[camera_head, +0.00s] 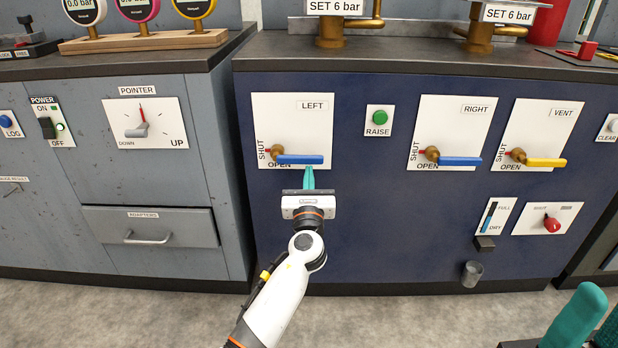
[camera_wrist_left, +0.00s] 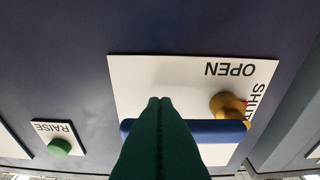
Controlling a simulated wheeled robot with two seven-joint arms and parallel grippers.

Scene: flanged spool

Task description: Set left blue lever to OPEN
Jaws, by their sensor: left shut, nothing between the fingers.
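The left blue lever (camera_head: 300,159) lies level on the white LEFT panel (camera_head: 292,107), pointing right from its brass hub (camera_head: 277,151). A red tip left of the hub is by the word SHUT; OPEN is printed below. My left gripper (camera_head: 309,169) is shut and empty, its teal fingertips just under the lever's middle. In the left wrist view, upside down, the fingers (camera_wrist_left: 160,100) cross in front of the blue lever (camera_wrist_left: 215,131); contact cannot be told. My right gripper (camera_head: 603,300) is at the lower right corner, its teal fingers apart, partly cut off.
The RIGHT panel has a similar blue lever (camera_head: 460,161), and the VENT panel a yellow lever (camera_head: 546,162). A green RAISE button (camera_head: 380,117) is right of the LEFT panel. A small cup (camera_head: 472,273) is low on the right. The blue front below the LEFT panel is clear beside my arm.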

